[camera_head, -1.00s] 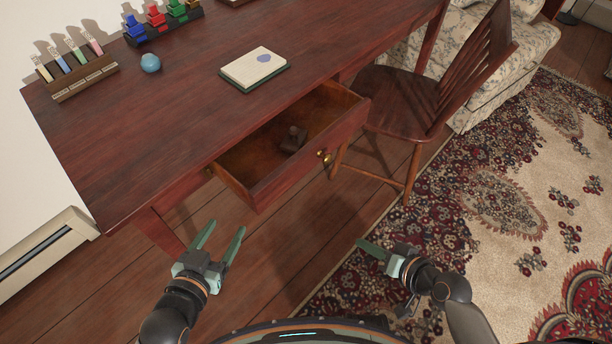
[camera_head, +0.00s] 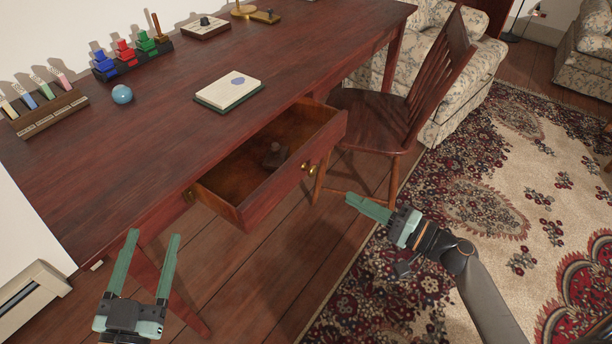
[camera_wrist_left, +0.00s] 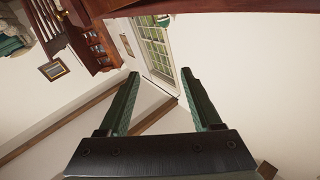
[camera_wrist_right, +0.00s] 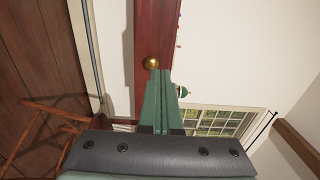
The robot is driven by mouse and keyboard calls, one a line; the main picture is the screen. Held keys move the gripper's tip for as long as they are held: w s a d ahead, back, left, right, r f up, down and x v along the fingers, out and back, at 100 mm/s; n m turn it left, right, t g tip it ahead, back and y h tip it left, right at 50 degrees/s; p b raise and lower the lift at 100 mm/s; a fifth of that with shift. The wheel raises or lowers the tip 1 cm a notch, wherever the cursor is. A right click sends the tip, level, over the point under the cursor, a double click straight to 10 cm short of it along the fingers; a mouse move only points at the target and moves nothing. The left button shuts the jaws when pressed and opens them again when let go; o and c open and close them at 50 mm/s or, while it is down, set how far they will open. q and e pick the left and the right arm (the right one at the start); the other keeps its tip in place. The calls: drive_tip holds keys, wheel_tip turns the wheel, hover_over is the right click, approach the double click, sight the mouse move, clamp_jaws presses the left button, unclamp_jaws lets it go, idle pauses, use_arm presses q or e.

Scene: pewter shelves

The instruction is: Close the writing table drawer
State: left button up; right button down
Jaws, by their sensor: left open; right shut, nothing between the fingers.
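The writing table (camera_head: 150,140) is dark red wood, and its drawer (camera_head: 290,172) stands pulled out in the head view. A small dark object (camera_head: 275,155) lies inside the drawer. My left gripper (camera_head: 154,238) is open and empty, left of the drawer and near the table's front edge.
A wooden chair (camera_head: 378,112) stands close to the drawer's right side. On the tabletop are a notebook (camera_head: 229,91), a blue ball (camera_head: 122,94) and a rack of colored stamps (camera_head: 131,60). A patterned rug (camera_head: 470,190) covers the floor at right. Floor before the drawer is clear.

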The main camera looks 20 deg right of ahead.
approach(274, 166)
drive_tip(key=r, duration=0.2)
drive_tip(key=shift+s+d+r, duration=0.25)
drive_tip(key=shift+d+r, duration=0.1)
drive_tip(key=shift+r, duration=0.05)
use_arm(q)
drive_tip(key=shift+a+f+g+y, duration=0.1)
drive_tip(key=shift+f+g+y, duration=0.2)
drive_tip(key=shift+f, duration=0.8)
use_arm(e)
drive_tip(key=shift+w+a, duration=0.4)
drive_tip(key=shift+w, duration=0.1)
